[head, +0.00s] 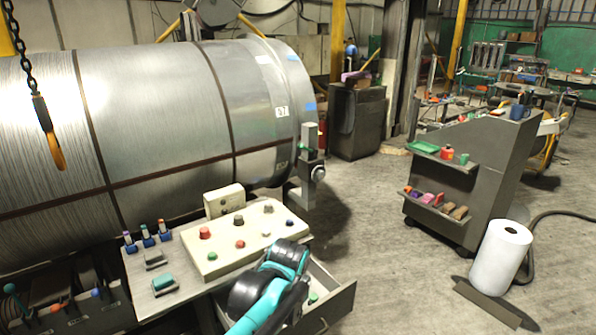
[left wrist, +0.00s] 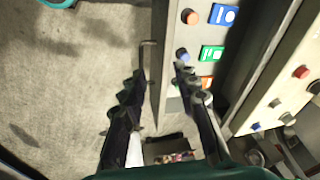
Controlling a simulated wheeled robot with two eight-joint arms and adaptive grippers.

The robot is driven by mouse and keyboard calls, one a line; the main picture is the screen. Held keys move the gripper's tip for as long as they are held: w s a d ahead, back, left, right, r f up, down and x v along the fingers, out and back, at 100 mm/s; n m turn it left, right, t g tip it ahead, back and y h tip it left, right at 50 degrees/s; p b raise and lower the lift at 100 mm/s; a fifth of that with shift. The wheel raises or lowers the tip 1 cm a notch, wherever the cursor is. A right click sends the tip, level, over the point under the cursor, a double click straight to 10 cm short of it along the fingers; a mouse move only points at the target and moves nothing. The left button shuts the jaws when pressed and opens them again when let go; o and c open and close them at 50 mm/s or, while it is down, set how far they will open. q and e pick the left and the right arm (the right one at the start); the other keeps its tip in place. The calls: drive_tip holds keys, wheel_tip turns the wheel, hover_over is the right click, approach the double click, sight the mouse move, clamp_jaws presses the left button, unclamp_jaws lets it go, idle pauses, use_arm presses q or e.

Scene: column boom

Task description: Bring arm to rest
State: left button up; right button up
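I cannot see my right gripper in either view.
A sloped control console (head: 240,240) stands by a large metal coil (head: 165,110). An open drawer (head: 335,308) juts out beside the arm. A chain hook (head: 50,140) hangs left. A grey tool cart (head: 490,160) and white roll (head: 500,255) stand right. The floor between is clear.

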use_arm(q)
drive_tip(key=s+a+n+t, duration=0.4)
drive_tip(key=s+a+n, duration=0.3)
drive_tip(key=s+a, duration=0.8)
drive_tip(key=shift+s+a+n, duration=0.2)
drive_tip(key=shift+s+n, duration=0.15)
drive_tip(key=shift+n, duration=0.05)
